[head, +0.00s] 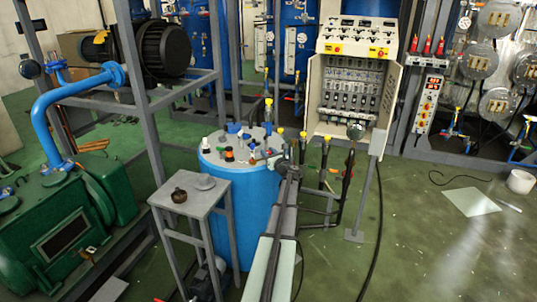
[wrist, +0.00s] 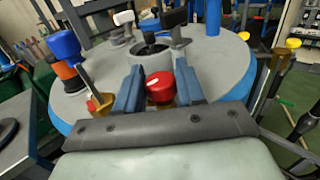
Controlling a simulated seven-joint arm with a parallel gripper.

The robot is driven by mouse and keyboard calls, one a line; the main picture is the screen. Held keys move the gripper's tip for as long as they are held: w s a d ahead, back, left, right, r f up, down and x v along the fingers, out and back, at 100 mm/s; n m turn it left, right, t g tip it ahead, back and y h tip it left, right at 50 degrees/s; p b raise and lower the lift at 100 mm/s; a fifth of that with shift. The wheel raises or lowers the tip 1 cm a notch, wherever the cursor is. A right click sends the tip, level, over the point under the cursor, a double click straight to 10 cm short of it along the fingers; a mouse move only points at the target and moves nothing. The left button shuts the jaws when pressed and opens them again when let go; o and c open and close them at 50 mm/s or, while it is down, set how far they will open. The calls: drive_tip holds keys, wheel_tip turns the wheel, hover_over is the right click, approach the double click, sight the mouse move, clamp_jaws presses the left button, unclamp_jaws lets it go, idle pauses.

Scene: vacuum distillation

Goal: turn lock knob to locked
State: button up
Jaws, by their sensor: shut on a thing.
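A red knob (wrist: 160,87) with a white mark on its top sits at the near edge of the grey round lid (wrist: 215,62) of a blue tank. My gripper (wrist: 158,84) has its two blue fingers on either side of the knob and is shut on it. The lower part of the knob is hidden by the gripper body. In the head view, my arm reaches up to the tank lid (head: 222,157) from the bottom, and the knob is too small to make out surely.
Several fittings stand on the lid, among them a blue-capped one (wrist: 64,44) and a dark-handled valve (wrist: 174,20). A grey stand (head: 187,196) is left of the blue tank (head: 237,215). An open control cabinet (head: 325,68) stands behind to the right. Yellow-topped pipes (head: 325,147) are right of the tank.

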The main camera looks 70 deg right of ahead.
drive_tip(key=shift+w+a+m+g+h, duration=0.1)
drive_tip(key=shift+m+g+h, duration=0.6)
drive_tip(key=shift+g+h, duration=0.1)
drive_tip(key=shift+r+m+g+h, duration=0.15)
drive_tip(key=shift+m+g+h, duration=1.05)
drive_tip(key=shift+g, duration=0.3)
drive_tip(key=shift+m+g, duration=0.4)
drive_tip(key=shift+g, duration=0.2)
drive_tip(key=o, duration=0.9)
drive_tip(key=shift+o, duration=0.2)
drive_tip(key=v, duration=1.3)
drive_tip(key=shift+s+a+f, duration=0.25)
drive_tip(key=shift+a+f, duration=0.05)
